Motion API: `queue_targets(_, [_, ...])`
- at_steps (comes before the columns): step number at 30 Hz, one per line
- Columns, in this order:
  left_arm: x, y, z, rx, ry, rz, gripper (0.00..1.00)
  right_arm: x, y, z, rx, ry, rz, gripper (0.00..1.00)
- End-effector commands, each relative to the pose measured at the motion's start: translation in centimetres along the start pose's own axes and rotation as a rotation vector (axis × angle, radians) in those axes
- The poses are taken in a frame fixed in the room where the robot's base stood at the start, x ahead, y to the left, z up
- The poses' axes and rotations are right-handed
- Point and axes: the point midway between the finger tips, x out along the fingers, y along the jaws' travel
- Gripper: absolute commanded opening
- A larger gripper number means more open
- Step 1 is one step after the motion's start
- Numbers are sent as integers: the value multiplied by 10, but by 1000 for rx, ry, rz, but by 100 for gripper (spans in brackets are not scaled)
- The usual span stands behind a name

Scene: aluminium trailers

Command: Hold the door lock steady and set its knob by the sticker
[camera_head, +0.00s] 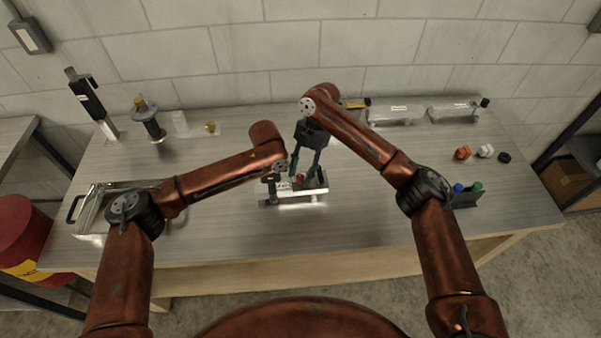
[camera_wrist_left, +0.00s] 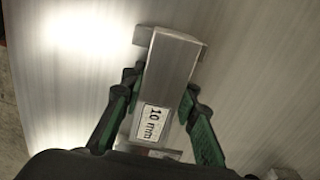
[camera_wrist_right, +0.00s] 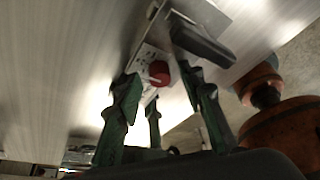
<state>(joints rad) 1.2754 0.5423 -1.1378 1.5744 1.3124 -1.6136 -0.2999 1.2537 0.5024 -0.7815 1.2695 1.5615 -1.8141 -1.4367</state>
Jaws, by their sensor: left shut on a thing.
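The door lock (camera_head: 300,200) is a silvery metal unit on the table, near its front middle. In the left wrist view my left gripper (camera_wrist_left: 160,98) has its fingers on both sides of the lock's metal body (camera_wrist_left: 170,62) and is shut on it. A white sticker (camera_wrist_left: 151,122) on that body reads "10 mm". A red knob (camera_wrist_right: 159,73) shows in the right wrist view, on a pale marked plate beside a dark lever (camera_wrist_right: 203,42). My right gripper (camera_wrist_right: 165,88) points down at the knob, its fingers spread apart. Contact cannot be told.
A metal tray (camera_head: 87,215) lies at the table's left. A black clamp-like stand (camera_head: 90,100) and a dark spool (camera_head: 149,122) stand at the back left. Small coloured caps (camera_head: 463,153) sit at the right.

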Motion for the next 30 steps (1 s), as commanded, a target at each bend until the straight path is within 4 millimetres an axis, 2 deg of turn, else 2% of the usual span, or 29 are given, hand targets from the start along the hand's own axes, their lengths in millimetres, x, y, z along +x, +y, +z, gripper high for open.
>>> queue_targets(5, [1,1,0,1,-1,2,0,-1,0,0,1,0,0,36])
queue_targets(8, [1,1,0,1,-1,2,0,-9,0,0,1,-1,0,36])
queue_targets(11, [1,1,0,1,-1,2,0,-24,1,0,1,-1,3,36])
queue_targets(21, [1,1,0,1,-1,2,0,-93,1,0,1,0,1,36])
queue_targets(27, [1,1,0,1,-1,2,0,-115,1,0,1,0,0,36])
queue_targets(30, [1,1,0,1,-1,2,0,-119,1,0,0,1,0,36])
